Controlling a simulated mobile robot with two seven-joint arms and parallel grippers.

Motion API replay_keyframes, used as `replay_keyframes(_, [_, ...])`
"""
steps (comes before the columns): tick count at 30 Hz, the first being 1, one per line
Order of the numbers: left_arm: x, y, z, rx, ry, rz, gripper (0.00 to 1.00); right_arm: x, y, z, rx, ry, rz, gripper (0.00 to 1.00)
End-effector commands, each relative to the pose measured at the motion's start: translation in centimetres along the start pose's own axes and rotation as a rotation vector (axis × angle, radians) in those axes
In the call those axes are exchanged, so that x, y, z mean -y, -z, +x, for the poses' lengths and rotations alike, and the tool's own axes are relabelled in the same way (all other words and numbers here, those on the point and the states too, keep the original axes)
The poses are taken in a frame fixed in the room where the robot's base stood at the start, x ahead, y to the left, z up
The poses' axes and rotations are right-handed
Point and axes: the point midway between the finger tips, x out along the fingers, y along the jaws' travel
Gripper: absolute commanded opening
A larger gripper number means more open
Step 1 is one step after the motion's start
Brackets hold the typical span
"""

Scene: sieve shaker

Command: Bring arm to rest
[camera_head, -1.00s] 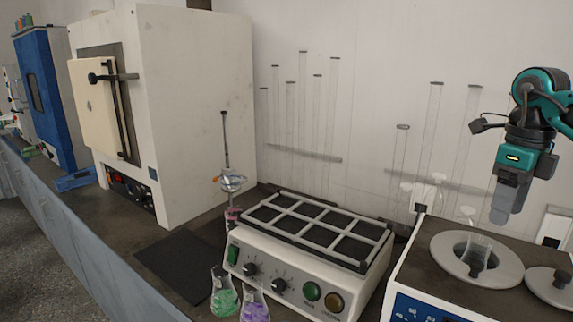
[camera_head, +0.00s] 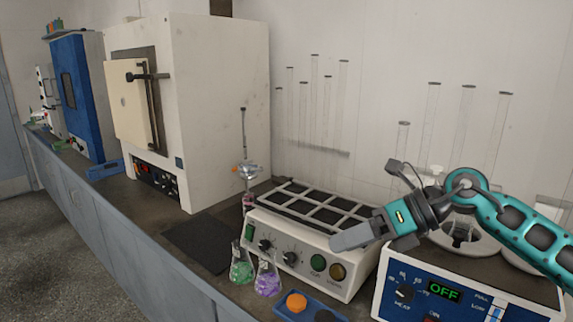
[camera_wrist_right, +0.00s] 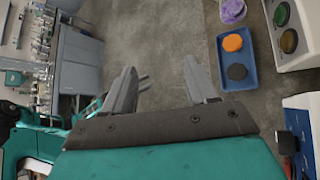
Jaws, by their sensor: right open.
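My right gripper (camera_head: 350,238) shows in the head view, its arm coming in from the right. It hangs in front of the shaker's right front corner, pointing left. In the right wrist view its two fingers (camera_wrist_right: 160,88) stand apart with nothing between them, only the grey floor behind. My left gripper is not in the head view.
The shaker (camera_head: 300,260) with its rack top stands on the bench. Flasks with green liquid (camera_head: 241,268) and purple liquid (camera_head: 267,280) stand before it. A blue tray (camera_wrist_right: 238,86) holds orange and black discs. A bath with an "OFF" display (camera_head: 465,295) stands right.

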Motion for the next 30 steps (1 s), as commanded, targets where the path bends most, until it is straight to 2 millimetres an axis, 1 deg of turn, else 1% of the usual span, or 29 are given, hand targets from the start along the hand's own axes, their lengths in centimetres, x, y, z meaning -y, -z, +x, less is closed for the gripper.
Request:
replay_keyframes(1, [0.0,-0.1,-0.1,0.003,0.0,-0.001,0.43,-1.9,-0.4,1.9,0.091,-0.09,0.041,0.58])
replay_keyframes(3, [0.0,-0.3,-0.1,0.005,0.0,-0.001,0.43,-4.3,-1.4,3.3,0.233,-0.202,0.116,0.58])
replay_keyframes(6, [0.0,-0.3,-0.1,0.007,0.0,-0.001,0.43,-6.9,-3.0,4.0,0.438,-0.343,0.262,0.58])
replay_keyframes(8, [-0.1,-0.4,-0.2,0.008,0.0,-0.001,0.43,-7.7,-3.8,3.8,0.559,-0.416,0.368,0.58])
replay_keyframes(9, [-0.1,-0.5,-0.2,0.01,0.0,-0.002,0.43,-8.0,-4.2,3.5,0.639,-0.458,0.448,0.58])
replay_keyframes(11, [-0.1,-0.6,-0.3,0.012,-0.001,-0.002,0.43,-7.9,-4.5,2.8,0.757,-0.511,0.577,0.58])
replay_keyframes(13, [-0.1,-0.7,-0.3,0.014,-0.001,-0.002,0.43,-7.2,-4.5,1.8,0.888,-0.56,0.742,0.58])
replay_keyframes(14, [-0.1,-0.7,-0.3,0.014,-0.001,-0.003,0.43,-6.6,-4.3,1.4,0.944,-0.574,0.817,0.58])
replay_keyframes(17, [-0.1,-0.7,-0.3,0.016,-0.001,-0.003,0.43,-4.2,-2.8,0.1,1.117,-0.597,1.081,0.58])
replay_keyframes(20, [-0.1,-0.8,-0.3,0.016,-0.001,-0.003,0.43,-1.3,0.3,-0.8,1.272,-0.577,1.365,0.58])
replay_keyframes(21, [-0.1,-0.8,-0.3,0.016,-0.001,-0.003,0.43,-0.1,1.9,-1.0,1.328,-0.558,1.483,0.58])
replay_keyframes(23, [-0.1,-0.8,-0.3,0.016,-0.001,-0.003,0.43,1.5,4.8,-1.1,1.404,-0.513,1.663,0.58])
replay_keyframes(24, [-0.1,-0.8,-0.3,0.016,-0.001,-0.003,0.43,2.4,7.0,-1.1,1.449,-0.476,1.784,0.58])
replay_keyframes(26, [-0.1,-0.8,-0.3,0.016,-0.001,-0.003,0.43,3.5,10.7,-0.9,1.508,-0.401,1.967,0.58])
replay_keyframes(27, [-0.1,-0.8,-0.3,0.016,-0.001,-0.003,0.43,4.0,13.2,-0.8,1.54,-0.343,2.088,0.58])
replay_keyframes(29, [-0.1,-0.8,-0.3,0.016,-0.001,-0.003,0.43,4.2,17.1,-0.4,1.576,-0.246,2.259,0.58])
replay_keyframes(30, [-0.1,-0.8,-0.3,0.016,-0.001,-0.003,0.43,4.1,19.5,-0.2,1.591,-0.181,2.361,0.58])
